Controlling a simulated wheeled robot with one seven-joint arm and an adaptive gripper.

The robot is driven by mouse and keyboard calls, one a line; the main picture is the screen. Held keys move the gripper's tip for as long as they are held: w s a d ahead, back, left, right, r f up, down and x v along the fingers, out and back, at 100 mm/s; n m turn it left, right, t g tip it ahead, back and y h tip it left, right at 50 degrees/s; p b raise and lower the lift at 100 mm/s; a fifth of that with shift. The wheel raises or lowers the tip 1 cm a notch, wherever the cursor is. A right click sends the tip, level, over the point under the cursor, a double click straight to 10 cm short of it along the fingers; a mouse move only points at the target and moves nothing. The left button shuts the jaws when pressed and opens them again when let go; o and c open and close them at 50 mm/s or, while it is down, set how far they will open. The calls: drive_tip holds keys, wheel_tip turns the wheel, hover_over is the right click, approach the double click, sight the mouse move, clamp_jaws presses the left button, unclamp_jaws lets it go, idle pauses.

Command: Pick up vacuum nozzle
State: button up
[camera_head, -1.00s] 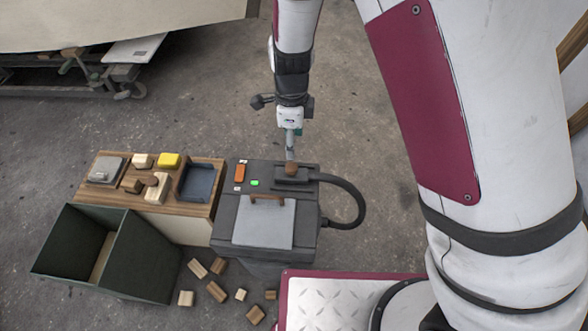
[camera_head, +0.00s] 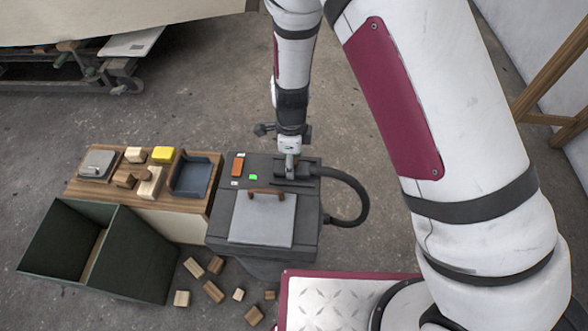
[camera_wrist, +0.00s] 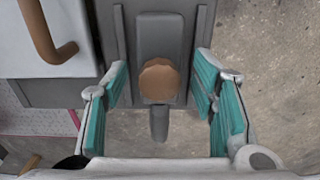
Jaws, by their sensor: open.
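The vacuum nozzle (camera_wrist: 160,32) is a dark grey piece with a round brown knob. It lies on top of the dark vacuum unit (camera_head: 314,232), at its back right. My gripper (camera_wrist: 162,84) is open, with teal-padded fingers on either side of the knob in the wrist view. I see gaps between the pads and the knob. In the head view my gripper (camera_head: 290,174) points down over the nozzle and hides most of it, knob included.
A black hose (camera_head: 364,200) loops off the unit's right side. The unit's top has a grey lid (camera_head: 262,222) with a brown handle. To the left are a wooden workbench (camera_head: 92,186) and a green open bin (camera_head: 140,262). Several wood blocks lie on the floor.

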clamp_jaws()
idle(0.3)
wheel_tip(320, 180, up, 10)
drive_tip(key=p, duration=0.3)
